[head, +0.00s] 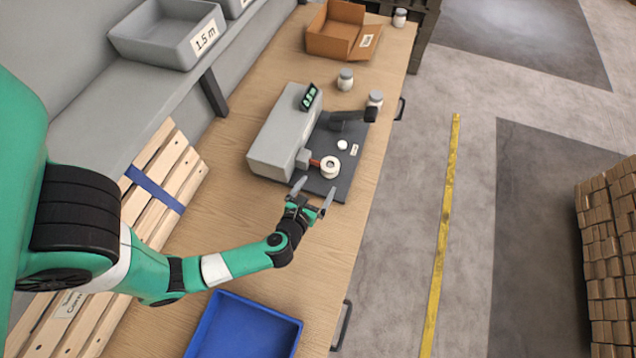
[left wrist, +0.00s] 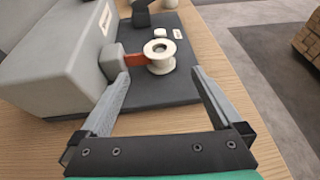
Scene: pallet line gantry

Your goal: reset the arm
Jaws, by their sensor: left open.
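My left arm reaches in from the left over the wooden table in the head view. Its gripper (head: 313,190) is open and empty, just in front of the near edge of a dark base plate (head: 341,184). A grey machine (head: 278,140) with a small green display stands on the plate. A white spool (head: 330,167) sits beside the machine's red part. In the left wrist view the open fingers (left wrist: 160,105) point toward the spool (left wrist: 160,56), which lies beyond and between them, apart from both. My right gripper is not in view.
A blue tray (head: 244,326) lies at the table's near end. Wooden slats (head: 165,180) lie on the left. A grey bin (head: 168,32) sits on a shelf. White jars (head: 345,79) and an open cardboard box (head: 342,30) stand farther back. Bare table (head: 225,215) surrounds my forearm.

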